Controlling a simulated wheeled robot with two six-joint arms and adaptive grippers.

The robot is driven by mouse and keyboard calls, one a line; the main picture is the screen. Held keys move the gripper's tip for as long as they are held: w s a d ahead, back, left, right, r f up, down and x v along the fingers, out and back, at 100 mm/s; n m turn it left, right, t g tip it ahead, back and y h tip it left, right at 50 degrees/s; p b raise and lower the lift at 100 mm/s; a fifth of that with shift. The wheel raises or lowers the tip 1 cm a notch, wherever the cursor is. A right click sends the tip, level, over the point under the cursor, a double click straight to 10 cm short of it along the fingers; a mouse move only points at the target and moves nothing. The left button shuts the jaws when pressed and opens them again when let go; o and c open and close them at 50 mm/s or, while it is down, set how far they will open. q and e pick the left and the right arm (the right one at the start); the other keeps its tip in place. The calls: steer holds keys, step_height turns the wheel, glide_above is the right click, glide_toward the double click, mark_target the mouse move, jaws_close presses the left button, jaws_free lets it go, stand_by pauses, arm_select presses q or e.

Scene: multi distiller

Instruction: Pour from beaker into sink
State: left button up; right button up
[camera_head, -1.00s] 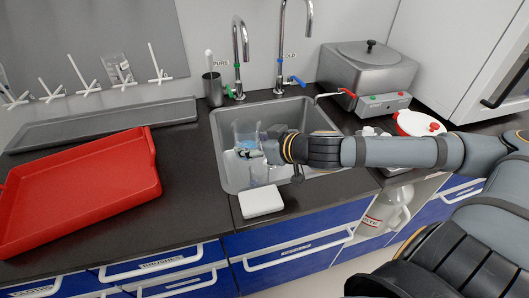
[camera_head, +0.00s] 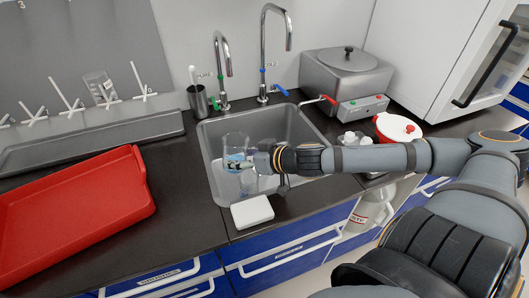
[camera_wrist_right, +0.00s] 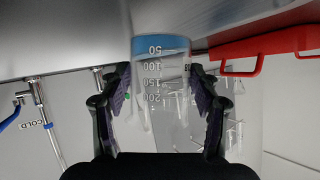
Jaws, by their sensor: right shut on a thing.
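The clear beaker (camera_head: 235,143) with a little blue liquid is over the left part of the grey sink (camera_head: 208,160). It looks close to upright in the head view. My right gripper (camera_head: 243,165) is shut on its side. In the right wrist view the beaker (camera_wrist_right: 160,70) sits between both fingers (camera_wrist_right: 162,95), with its marks inverted and the blue band near the 50 mark. Another clear glassy shape shows below the gripper in the sink; I cannot tell what it is. My left gripper is not in view.
Two taps (camera_head: 222,65) stand behind the sink. A red tray (camera_head: 75,215) lies on the left counter and a white block (camera_head: 252,212) at the sink's front edge.

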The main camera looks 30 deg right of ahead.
steer(key=shift+w+d+r+m+y+p, duration=0.25)
steer(key=shift+r+y+p, duration=0.2)
steer(key=shift+p, duration=0.55)
steer(key=shift+s+d+r+m+p, duration=0.1)
steer(key=shift+d+r+m+p, duration=0.2)
steer(key=shift+p, duration=0.4)
steer(key=shift+d+f+y, duration=0.15)
steer(key=shift+f+y, duration=0.1)
steer(key=shift+f, duration=0.2)
steer(key=shift+w+d+f+m+y, duration=0.2)
steer(key=shift+d+f+m+y, duration=0.1)
steer(key=shift+m, duration=0.15)
steer(key=shift+w+d+r+m+y+p, duration=0.15)
steer(key=shift+d+r+m+y+p, duration=0.15)
steer(key=shift+r+p, duration=0.15)
steer(key=shift+d+f+m+y+b, duration=0.25)
steer(key=shift+m+y+b, duration=0.3)
steer(key=shift+m, duration=0.05)
steer(key=shift+d+f+m+y+b, duration=0.25)
steer(key=shift+m+y+b, duration=0.25)
steer(key=shift+m+y, duration=0.1)
steer(key=shift+f+m+b, duration=0.2)
steer(key=shift+m+b, duration=0.3)
steer(key=shift+b, duration=0.05)
